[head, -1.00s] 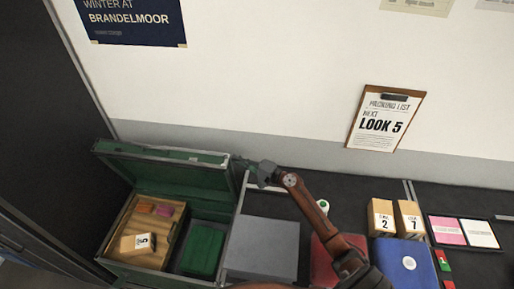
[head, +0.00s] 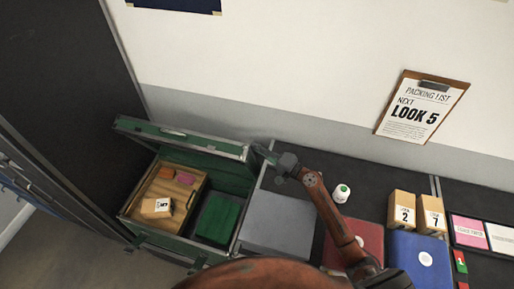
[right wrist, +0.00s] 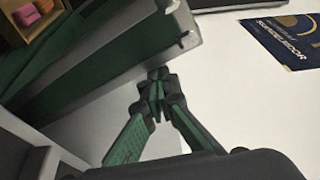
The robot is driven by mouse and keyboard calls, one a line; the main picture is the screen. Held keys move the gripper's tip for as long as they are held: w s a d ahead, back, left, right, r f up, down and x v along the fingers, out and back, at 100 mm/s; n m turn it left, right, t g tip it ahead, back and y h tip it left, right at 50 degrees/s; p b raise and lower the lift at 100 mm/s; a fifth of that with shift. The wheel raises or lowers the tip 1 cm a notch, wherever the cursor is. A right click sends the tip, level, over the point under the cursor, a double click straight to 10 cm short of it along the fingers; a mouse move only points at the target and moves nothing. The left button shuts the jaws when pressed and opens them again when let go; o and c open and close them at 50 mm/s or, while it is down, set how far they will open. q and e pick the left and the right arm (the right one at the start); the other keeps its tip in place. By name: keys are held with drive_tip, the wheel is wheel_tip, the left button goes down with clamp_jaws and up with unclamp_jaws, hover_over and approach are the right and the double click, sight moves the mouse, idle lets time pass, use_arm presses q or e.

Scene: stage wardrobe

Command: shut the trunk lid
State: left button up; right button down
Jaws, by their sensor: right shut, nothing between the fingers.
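The green trunk (head: 165,246) with silver edging stands at the left of the counter. Its lid (head: 180,138) is up, hinged along the wall side, and its inside shows above the open box. My right gripper (head: 262,152) is shut and empty at the lid's upper right corner. In the right wrist view the closed fingertips (right wrist: 157,76) are right by the silver lid edge (right wrist: 130,62); I cannot tell whether they touch it. My left gripper is not in view.
Inside the trunk are a wooden tray (head: 190,212) with small items and a green block (head: 217,218). A grey box (head: 278,222) stands just right of the trunk. A red folder (head: 366,240), a blue folder (head: 420,252) and numbered boxes (head: 401,210) lie farther right.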

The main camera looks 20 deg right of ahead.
drive_tip(key=v, duration=1.2)
drive_tip(key=shift+w+f, duration=0.1)
